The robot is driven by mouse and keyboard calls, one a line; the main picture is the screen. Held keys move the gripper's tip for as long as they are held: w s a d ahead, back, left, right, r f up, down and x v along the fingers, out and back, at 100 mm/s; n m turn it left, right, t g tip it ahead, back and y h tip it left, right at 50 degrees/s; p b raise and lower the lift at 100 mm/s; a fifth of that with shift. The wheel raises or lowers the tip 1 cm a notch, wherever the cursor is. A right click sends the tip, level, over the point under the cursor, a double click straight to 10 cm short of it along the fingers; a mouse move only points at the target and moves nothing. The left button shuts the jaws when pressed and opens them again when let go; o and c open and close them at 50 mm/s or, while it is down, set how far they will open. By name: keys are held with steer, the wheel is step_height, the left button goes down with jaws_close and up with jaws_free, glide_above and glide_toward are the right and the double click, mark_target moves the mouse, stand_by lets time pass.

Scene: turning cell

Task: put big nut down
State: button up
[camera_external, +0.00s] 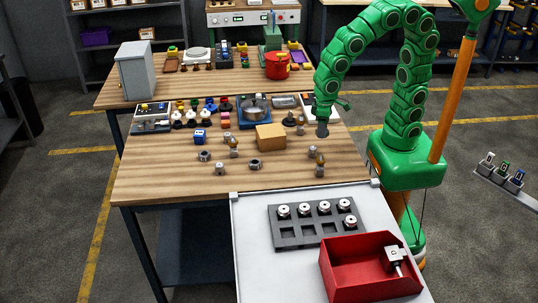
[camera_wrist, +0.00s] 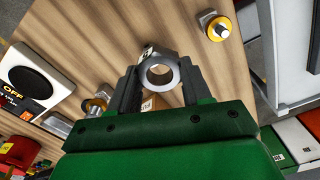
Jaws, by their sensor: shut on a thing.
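My gripper (camera_external: 322,130) is low over the right part of the wooden table, near its right edge. In the wrist view, my gripper (camera_wrist: 160,85) is shut on a grey big nut (camera_wrist: 144,78), with one finger on each side and the round hole facing the camera. In the external view the held nut is too small to make out. I cannot tell whether it touches the table. Several loose grey nuts, such as one nut (camera_external: 255,164), lie on the wooden table (camera_external: 165,180) to the left of my gripper.
A cardboard box (camera_external: 270,137) stands left of my gripper. Brass-ringed bolt pieces (camera_external: 320,168) stand in front of it; one such piece (camera_wrist: 215,26) shows in the wrist view. A grey tray (camera_external: 287,240) and red bin (camera_external: 345,280) sit on the front table. The table's front left is clear.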

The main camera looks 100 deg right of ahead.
steer(key=shift+s+d+r, duration=0.15)
steer(key=shift+s+r, duration=0.15)
steer(key=shift+s, duration=0.35)
steer(key=shift+d+r, duration=0.1)
steer(key=shift+d, duration=0.1)
steer(key=w+d+r+m, duration=0.1)
steer(key=w+d+r, duration=0.2)
steer(key=d, duration=0.3)
steer(key=w+d+r+m, duration=0.1)
steer(key=w+d+r, duration=0.1)
steer(key=d+r, duration=0.3)
glide_above(270, 130)
steer(key=s, duration=0.1)
step_height(270, 130, down, 10)
steer(key=shift+s+r, duration=0.15)
steer(key=shift+r, duration=0.05)
steer(key=shift+w+f, duration=0.45)
steer(key=shift+f, duration=0.1)
steer(key=shift+w+f, duration=0.1)
steer(key=shift+f, duration=1.5)
steer(key=shift+f, duration=0.15)
